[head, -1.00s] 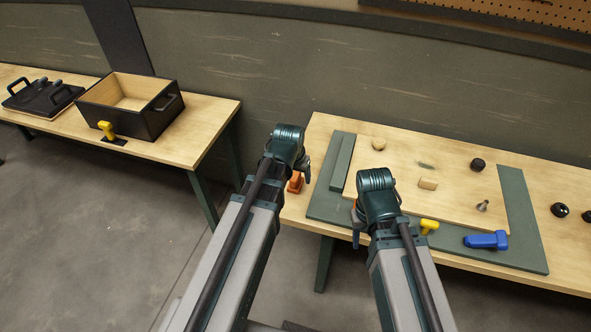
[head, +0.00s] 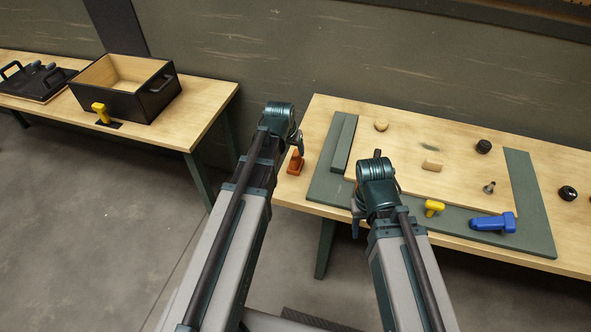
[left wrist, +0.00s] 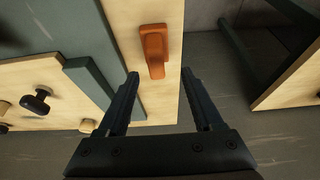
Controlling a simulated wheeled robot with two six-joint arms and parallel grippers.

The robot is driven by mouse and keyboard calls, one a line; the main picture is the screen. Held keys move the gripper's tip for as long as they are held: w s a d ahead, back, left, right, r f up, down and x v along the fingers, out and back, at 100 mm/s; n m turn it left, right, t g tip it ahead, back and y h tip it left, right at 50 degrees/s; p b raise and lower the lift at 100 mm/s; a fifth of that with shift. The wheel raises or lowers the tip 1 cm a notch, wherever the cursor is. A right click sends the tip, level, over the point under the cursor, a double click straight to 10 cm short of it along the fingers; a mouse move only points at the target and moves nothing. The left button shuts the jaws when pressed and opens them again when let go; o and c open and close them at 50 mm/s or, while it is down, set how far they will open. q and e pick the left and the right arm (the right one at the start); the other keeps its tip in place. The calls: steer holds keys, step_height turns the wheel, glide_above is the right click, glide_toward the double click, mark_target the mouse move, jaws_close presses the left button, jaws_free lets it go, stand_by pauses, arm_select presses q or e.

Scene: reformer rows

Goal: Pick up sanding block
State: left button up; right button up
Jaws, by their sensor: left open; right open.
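An orange block with a raised grip (head: 296,161), probably the sanding block, lies on the left end of the right-hand bench. In the left wrist view, the orange block (left wrist: 155,50) is ahead of the fingers, its near end between the tips in the picture. My left gripper (head: 299,143) is open and empty above and behind the block; it also shows in the left wrist view (left wrist: 160,76). Whether the tips touch the block cannot be told. My right gripper (head: 357,215) is open near the bench's front edge, its fingers partly hidden by the wrist.
A black-sided open box (head: 140,105) stands on the left bench. A floor gap separates the benches.

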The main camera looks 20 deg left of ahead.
mark_target(295, 156)
arm_select(q)
steer(key=shift+w+f, duration=0.25)
steer(key=shift+f, duration=0.4)
arm_select(e)
steer(key=shift+f, duration=0.6)
steer(key=shift+f, duration=0.1)
arm_select(q)
steer(key=b+x, duration=0.5)
steer(key=shift+d+f, duration=0.15)
steer(key=shift+d, duration=0.15)
arm_select(e)
step_height(295, 156, down, 5)
steer(key=shift+r, duration=0.2)
arm_select(q)
jaws_close()
